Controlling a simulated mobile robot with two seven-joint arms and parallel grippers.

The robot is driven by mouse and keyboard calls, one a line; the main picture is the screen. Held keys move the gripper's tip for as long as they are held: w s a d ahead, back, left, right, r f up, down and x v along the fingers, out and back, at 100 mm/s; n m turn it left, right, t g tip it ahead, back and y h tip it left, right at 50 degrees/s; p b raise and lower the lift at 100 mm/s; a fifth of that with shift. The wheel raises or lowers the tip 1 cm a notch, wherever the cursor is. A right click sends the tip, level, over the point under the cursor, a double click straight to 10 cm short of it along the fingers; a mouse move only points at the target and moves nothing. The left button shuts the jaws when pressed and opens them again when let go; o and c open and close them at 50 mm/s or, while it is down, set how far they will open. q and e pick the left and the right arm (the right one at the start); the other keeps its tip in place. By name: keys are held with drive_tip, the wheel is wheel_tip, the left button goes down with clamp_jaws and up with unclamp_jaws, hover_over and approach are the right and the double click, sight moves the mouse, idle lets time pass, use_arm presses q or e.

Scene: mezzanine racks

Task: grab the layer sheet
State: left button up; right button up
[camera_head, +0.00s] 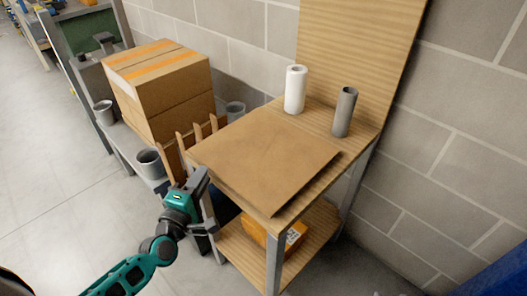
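The layer sheet (262,160) is a flat, thin brown board lying on top of the wooden bench (350,150). Its near corner reaches over the bench's front edge. My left gripper (209,204) is at the left end of the bench, beside and a little below the sheet's left corner. Its two dark fingers stand apart with nothing seen held between them. It looks clear of the sheet, though contact with the bench leg is hard to tell. My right gripper is not in view.
A white roll (295,89) and a grey roll (344,112) stand behind the sheet. An orange box (258,233) sits on the lower shelf. Stacked cartons (165,88), wooden slats (197,134) and grey cups (150,163) are at left. Floor at left is clear.

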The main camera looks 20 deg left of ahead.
sight(213, 161)
use_arm(q)
drive_tip(key=shift+w+r, duration=0.1)
drive_tip(key=shift+w, duration=3)
drive_tip(key=shift+c, duration=0.5)
clamp_jaws()
